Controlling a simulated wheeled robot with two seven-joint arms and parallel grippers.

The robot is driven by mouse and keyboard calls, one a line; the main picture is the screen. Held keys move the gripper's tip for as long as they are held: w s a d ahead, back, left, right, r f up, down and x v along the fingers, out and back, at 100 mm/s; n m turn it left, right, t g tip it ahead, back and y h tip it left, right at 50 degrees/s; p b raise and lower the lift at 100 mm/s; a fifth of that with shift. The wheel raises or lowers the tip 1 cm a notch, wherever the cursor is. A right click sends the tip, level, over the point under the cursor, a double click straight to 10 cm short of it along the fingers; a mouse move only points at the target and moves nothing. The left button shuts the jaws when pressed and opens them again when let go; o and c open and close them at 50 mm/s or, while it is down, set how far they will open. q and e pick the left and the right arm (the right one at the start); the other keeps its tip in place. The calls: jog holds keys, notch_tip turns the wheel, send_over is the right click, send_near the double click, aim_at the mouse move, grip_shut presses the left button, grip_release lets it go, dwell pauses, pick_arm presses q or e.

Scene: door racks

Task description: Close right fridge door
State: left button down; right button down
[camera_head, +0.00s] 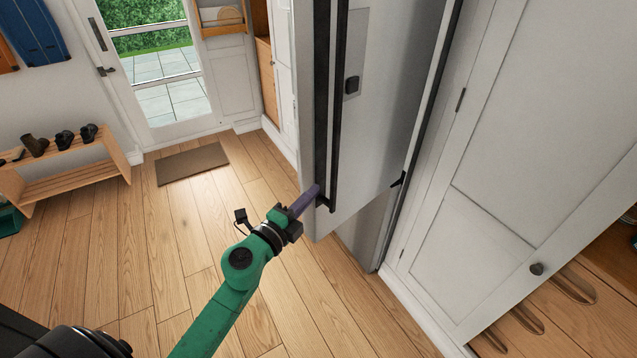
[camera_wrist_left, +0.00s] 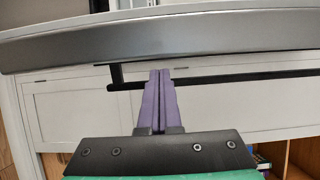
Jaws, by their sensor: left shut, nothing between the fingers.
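The grey fridge door (camera_head: 380,120) stands out from the cabinet front in the head view, apparently partly open. A long black vertical handle (camera_head: 338,110) runs along its left side. My left gripper (camera_head: 312,194) is shut, with its purple fingers at the lower end of the door's left edge, beside the handle's foot. In the left wrist view the shut fingers (camera_wrist_left: 160,75) overlap the black handle bar (camera_wrist_left: 235,78), below the grey door edge (camera_wrist_left: 200,32). I cannot tell whether they touch. Nothing is held. My right gripper is not in view.
White cabinet doors (camera_head: 490,190) stand to the right, with wooden drawers (camera_head: 540,315) low at the right edge. A shoe rack (camera_head: 60,165) and a brown mat (camera_head: 193,163) are at the left, near a glazed door (camera_head: 155,65). The wooden floor between is clear.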

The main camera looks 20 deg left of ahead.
pick_arm(q)
jog(key=x, duration=0.3)
jog(key=shift+w+d, duration=0.1)
